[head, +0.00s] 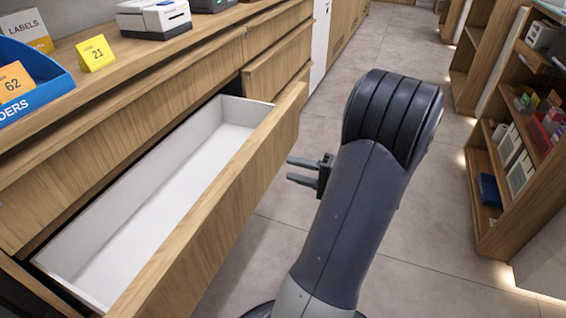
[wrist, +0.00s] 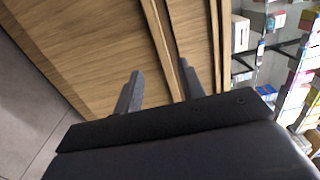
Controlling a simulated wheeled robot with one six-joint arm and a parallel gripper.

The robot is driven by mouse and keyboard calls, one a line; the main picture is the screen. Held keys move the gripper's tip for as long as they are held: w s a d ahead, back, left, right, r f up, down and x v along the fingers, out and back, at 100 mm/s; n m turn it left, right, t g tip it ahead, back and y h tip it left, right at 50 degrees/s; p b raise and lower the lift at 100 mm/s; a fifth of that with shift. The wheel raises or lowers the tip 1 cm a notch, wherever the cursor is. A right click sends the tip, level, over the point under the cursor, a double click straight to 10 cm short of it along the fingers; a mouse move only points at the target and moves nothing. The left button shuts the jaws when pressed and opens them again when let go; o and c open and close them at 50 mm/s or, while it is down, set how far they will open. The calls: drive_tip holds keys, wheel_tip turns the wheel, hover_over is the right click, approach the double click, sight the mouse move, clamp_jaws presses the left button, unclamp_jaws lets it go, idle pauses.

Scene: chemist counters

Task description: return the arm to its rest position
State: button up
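My gripper (head: 303,171) shows in the head view just right of the open drawer's front, with my dark arm bent above and beside it. Its two fingers point left toward the drawer front and stand apart. In the wrist view my gripper (wrist: 158,92) also has its fingers spread, with nothing between them but the wooden fronts behind. No contact with the drawer can be made out.
A wooden drawer (head: 222,205) stands open on the left, and its white inside looks empty. The counter above holds a label printer (head: 153,18), a yellow card (head: 96,53) and a blue box (head: 35,88). Stocked shelves (head: 520,130) stand right. Tiled aisle floor (head: 300,125) lies between.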

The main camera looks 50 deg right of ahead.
sight(253, 158)
drive_tip(key=shift+s+d, duration=0.15)
drive_tip(key=shift+s, duration=0.15)
drive_tip(key=shift+w, duration=0.1)
drive_tip(key=b+x, duration=0.2)
drive_tip(key=x, duration=0.9)
idle(0.3)
